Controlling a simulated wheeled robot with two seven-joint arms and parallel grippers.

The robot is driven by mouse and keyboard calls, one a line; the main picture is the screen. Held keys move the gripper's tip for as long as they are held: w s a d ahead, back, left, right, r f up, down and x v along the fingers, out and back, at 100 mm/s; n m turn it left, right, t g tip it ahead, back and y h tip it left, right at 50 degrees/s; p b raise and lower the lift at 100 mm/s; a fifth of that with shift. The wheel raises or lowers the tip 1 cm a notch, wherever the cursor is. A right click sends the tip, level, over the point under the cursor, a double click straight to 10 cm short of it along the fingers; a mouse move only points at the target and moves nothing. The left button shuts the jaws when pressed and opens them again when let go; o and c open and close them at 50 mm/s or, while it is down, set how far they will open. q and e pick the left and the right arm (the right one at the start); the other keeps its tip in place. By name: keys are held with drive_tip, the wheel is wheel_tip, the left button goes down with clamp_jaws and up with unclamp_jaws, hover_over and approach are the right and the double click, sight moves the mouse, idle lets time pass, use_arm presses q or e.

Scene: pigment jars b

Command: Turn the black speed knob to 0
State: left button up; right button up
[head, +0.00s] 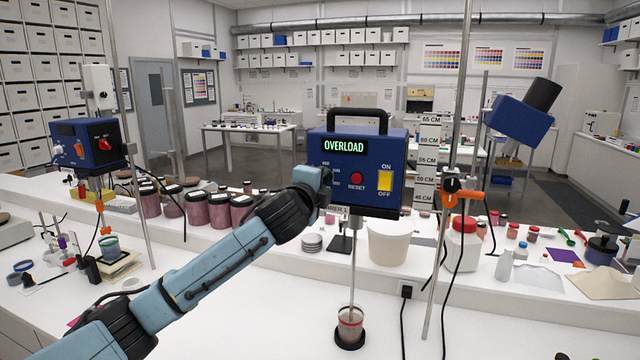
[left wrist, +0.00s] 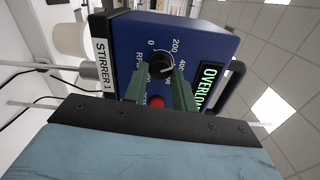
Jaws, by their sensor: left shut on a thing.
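The blue stirrer (head: 385,160) stands in the middle of the head view, its display (head: 344,146) lit with OVERLOAD. In the left wrist view, the black speed knob (left wrist: 161,62) sits on its face inside a dial with 0, 200 and 400 readable. A pale mark on the knob seems to face the 400 side; the exact setting is hard to tell. My left gripper (head: 322,180) reaches the stirrer's left front and hides the knob in the head view. Its green fingers (left wrist: 161,75) are shut on the knob. My right gripper is not in view.
A red RESET button (head: 357,179) and a yellow ON/OFF switch (head: 385,181) are right of my gripper. The stirrer's shaft goes down into a beaker of pink paste (head: 350,323). A white tub (head: 389,242) and a metal stand rod (head: 448,180) are close by. Dark red jars (head: 219,210) stand behind my arm.

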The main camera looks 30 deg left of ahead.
use_arm(q)
drive_tip(key=shift+a+r+n, duration=0.1)
drive_tip(key=shift+r+n, duration=0.05)
drive_tip(key=shift+n, duration=4.45)
drive_tip(key=shift+r+n, duration=0.15)
drive_tip(key=shift+n, duration=4.45)
drive_tip(key=o, duration=0.8)
drive_tip(key=shift+c, duration=0.2)
drive_tip(key=shift+o, duration=1.2)
drive_tip(key=shift+f, duration=0.1)
drive_tip(key=shift+s, duration=0.15)
drive_tip(key=b+v, duration=0.2)
drive_tip(key=v, duration=1.1)
drive_tip(key=shift+b, duration=0.35)
drive_tip(key=shift+s, duration=0.1)
